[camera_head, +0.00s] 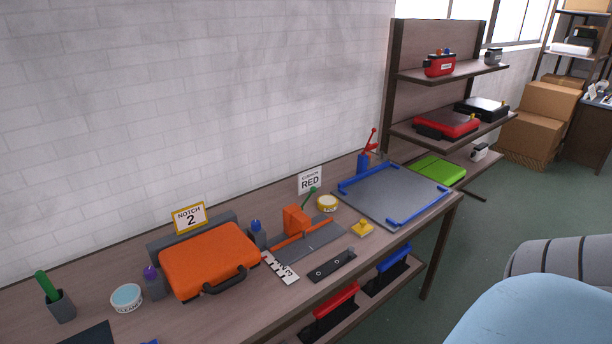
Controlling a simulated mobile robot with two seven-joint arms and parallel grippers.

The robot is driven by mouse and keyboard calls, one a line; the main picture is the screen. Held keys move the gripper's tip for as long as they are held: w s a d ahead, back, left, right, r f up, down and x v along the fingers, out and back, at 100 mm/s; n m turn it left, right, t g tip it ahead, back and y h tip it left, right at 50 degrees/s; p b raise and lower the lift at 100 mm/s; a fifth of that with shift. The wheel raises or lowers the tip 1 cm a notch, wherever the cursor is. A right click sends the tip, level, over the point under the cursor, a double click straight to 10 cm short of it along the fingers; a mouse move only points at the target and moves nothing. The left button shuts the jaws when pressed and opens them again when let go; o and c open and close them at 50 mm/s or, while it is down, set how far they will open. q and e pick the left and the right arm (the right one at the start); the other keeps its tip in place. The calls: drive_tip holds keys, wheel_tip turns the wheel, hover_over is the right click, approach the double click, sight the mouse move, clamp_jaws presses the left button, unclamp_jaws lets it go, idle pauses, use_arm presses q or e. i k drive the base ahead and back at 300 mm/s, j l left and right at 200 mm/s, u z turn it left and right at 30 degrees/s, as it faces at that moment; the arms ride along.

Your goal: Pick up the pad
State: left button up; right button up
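No item is labelled as the pad, so I cannot tell for certain which one it is. Several flat, pad-like pieces show. A red one (445,124) and a black one (484,105) lie on the middle shelf of the rack at the right. A thick orange case-like piece (208,260) with a dark handle lies tilted on the left part of the bench. Neither of my grippers is in view, and none of these pieces is held.
The wooden bench (230,318) runs along a white brick wall. It carries a blue-edged grey tray (390,195), an orange clamp fixture (297,220), a yellow knob (362,229), and signs reading "NOTCH 2" (190,217) and "RED" (310,181). A light-blue rounded object (540,312) fills the lower right.

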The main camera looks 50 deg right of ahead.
sight(361, 230)
drive_tip(key=l+u, duration=0.25)
drive_tip(key=k+l+u, duration=0.1)
drive_tip(key=l+u, duration=0.15)
drive_tip(key=l, duration=0.15)
drive_tip(key=k+l+u, duration=0.2)
drive_tip(key=l, duration=0.15)
drive_tip(key=k+l+u, duration=0.15)
drive_tip(key=l, duration=0.2)
drive_tip(key=k+l+u, duration=0.15)
drive_tip(key=l, duration=0.2)
drive_tip(key=k+l+u, duration=0.2)
drive_tip(key=l, duration=0.15)
drive_tip(key=k+l, duration=0.15)
drive_tip(key=l, duration=0.15)
drive_tip(key=k+l+u, duration=0.1)
drive_tip(key=l, duration=0.25)
drive_tip(key=k+l, duration=0.25)
